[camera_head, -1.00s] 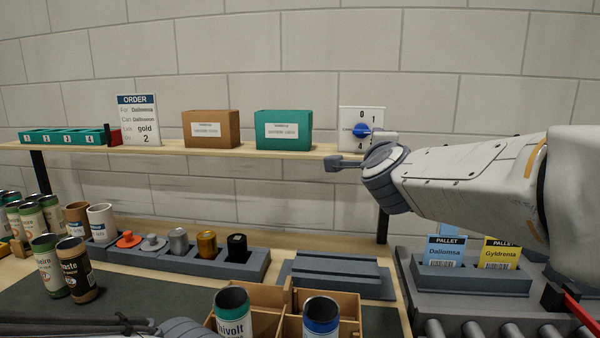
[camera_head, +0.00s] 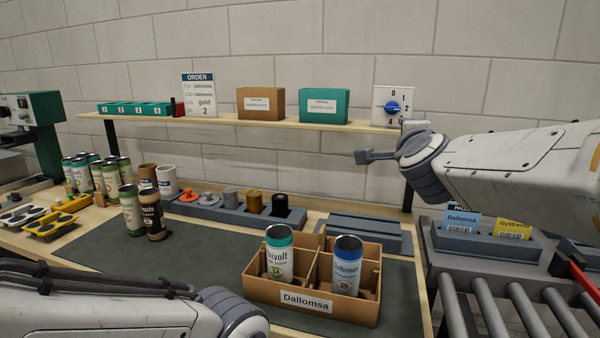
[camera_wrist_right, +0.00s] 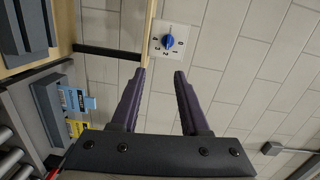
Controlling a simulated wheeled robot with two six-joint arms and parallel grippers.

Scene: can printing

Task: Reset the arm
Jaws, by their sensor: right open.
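My right arm comes in from the right in the head view. Its gripper (camera_head: 376,156) is in front of the shelf's right end, below the dial. In the right wrist view the right gripper's two fingers (camera_wrist_right: 160,82) are apart with nothing between them. The white dial plate with a blue knob (camera_head: 392,106) stands at the shelf's right end; it also shows beyond the fingertips in the right wrist view (camera_wrist_right: 170,42). My left arm enters at the bottom left of the head view, and its gripper is out of frame.
A cardboard box labelled Dallomsa (camera_head: 308,302) holds two cans on the dark mat. The shelf (camera_head: 270,122) carries an order card (camera_head: 200,95) and boxes. Pallet cards (camera_head: 460,220) stand above a roller conveyor (camera_head: 490,300) at right. Several cans stand at left.

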